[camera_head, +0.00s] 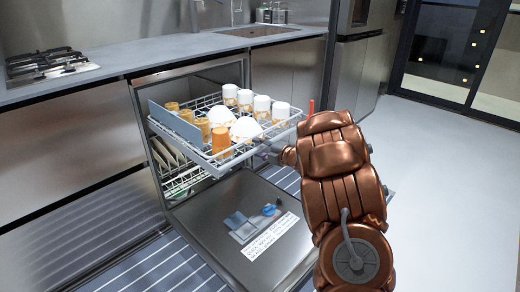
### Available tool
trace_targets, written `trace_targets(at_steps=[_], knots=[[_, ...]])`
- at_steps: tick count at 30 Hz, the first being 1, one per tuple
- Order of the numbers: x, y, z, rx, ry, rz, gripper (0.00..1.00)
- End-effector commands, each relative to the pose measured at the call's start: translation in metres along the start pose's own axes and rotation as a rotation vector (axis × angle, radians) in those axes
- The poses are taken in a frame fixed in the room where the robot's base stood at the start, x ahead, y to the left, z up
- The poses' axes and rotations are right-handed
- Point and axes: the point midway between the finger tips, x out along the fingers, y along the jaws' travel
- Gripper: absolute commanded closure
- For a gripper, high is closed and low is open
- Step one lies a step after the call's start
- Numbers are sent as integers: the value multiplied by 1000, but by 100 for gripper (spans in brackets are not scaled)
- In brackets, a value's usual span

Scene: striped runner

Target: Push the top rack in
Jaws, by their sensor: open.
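The top rack (213,164) of the dishwasher is pulled out over the lowered door (217,223). It holds white cups (262,105), white bowls (245,128) and several orange glasses (221,141). My copper arm comes in from the lower right. My gripper (266,150) is at the rack's front right, close to its front edge; it is open, though its fingers are small and partly hidden by the arm. I cannot tell whether it touches the rack.
A lower rack (182,180) with plates sits inside the dishwasher. The counter (150,61) runs above, with a gas hob (45,62) at left and a sink (258,31) at the back. A striped runner (130,268) lies on the floor. Open floor (450,170) spreads at right.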

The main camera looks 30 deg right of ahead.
Motion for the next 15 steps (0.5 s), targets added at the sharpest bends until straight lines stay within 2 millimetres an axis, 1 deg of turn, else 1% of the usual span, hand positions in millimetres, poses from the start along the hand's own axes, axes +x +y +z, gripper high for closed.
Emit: trace_targets(at_steps=[2,15], knots=[[0,0,0,0,0,0,56],[0,0,0,0,0,0,100]])
